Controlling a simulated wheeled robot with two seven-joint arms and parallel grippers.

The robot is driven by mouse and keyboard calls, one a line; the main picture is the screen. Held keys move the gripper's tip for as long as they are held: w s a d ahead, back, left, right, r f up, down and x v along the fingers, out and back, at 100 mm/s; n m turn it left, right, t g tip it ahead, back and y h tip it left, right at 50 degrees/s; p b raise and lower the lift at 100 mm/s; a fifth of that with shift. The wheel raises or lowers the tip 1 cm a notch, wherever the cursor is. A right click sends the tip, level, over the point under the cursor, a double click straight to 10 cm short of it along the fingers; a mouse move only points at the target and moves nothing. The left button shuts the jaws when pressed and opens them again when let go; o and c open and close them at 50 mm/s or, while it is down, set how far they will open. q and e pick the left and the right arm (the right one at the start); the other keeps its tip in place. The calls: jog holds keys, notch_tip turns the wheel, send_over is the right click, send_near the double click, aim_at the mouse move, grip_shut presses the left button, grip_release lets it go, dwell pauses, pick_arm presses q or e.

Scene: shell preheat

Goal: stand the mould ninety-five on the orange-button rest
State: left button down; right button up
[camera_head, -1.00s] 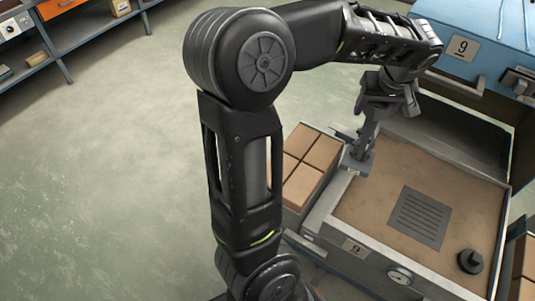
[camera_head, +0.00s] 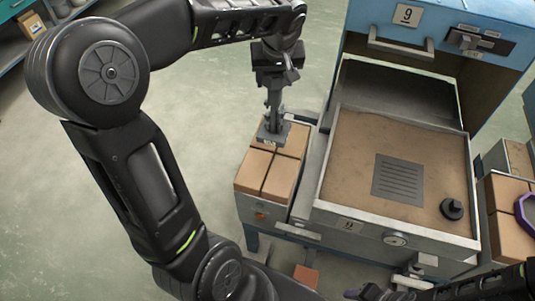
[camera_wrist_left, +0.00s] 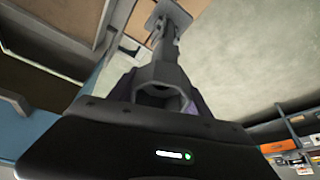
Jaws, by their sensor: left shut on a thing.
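My left gripper (camera_head: 276,78) is shut on the stem of the grey mould (camera_head: 272,136), which hangs upright below it. The mould's flat foot bears a small label too blurred to read. The foot overlaps the back of the left brick-topped rest (camera_head: 246,186); I cannot tell whether it touches. An orange button (camera_head: 260,216) shows on that rest's front. In the left wrist view the mould's stem (camera_wrist_left: 167,48) runs from the fingers (camera_wrist_left: 164,92) to the foot. My right gripper (camera_head: 366,291) seems to show only partly at the bottom edge, its jaws unclear.
A blue oven (camera_head: 438,25) marked 9 stands behind an open sand-filled drawer (camera_head: 350,150). A slotted dark plate (camera_head: 398,180) and a dark knobbed piece (camera_head: 452,208) sit in the sand. A right brick-topped rest (camera_head: 510,235) carries a purple ring (camera_head: 525,207). Floor is free at left.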

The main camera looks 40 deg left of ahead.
aim_at(274, 108)
dwell(0.3)
pick_arm(q)
jog(key=shift+f+p, duration=0.4)
jog(key=shift+f, duration=2.65)
jog(key=shift+f, duration=1.9)
jog(key=shift+f, duration=0.2)
jog(key=shift+c, duration=2.3)
grip_release()
jog(key=shift+r, duration=0.1)
